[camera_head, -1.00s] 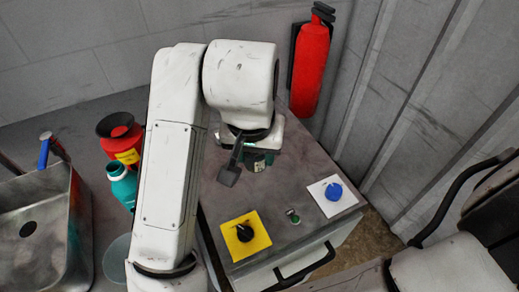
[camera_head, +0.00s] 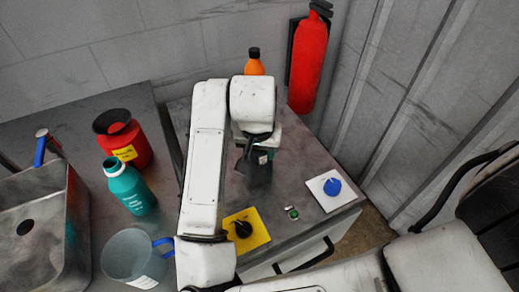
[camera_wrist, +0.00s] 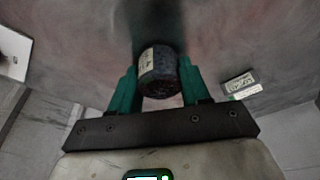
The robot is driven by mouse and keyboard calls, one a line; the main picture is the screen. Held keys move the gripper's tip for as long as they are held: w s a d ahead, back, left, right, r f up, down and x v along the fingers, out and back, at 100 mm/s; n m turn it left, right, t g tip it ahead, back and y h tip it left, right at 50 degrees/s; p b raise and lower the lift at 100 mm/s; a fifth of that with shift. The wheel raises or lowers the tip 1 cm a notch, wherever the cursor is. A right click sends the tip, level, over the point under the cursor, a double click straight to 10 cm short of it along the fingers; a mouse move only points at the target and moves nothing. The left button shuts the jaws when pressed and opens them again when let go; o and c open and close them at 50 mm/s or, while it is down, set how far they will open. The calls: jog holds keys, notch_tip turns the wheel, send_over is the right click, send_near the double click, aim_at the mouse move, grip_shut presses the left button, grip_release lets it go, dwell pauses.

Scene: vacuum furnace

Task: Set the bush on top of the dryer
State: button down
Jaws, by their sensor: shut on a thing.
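The bush (camera_wrist: 158,75) is a short, dark cylinder with a pale label, seen between the green fingers in the wrist view. My gripper (camera_wrist: 160,80) is shut on it. In the head view my gripper (camera_head: 262,158) is over the grey top of a cabinet, which I take to be the dryer (camera_head: 312,165). The arm and gripper mostly hide the bush there. I cannot tell whether the bush touches the top or hangs just above it.
On the cabinet's front part are a yellow plate with a black knob (camera_head: 244,230), a green button (camera_head: 292,212) and a white plate with a blue knob (camera_head: 332,188). An orange bottle (camera_head: 254,66) stands behind. A red can (camera_head: 126,145), teal bottle (camera_head: 135,192) and clear jug (camera_head: 130,255) stand left.

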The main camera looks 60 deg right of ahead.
jog(key=c, duration=0.5)
grip_release()
jog(key=shift+f, duration=0.1)
jog(key=p+v, duration=0.1)
jog(key=v, duration=1.1)
jog(key=shift+a, duration=0.1)
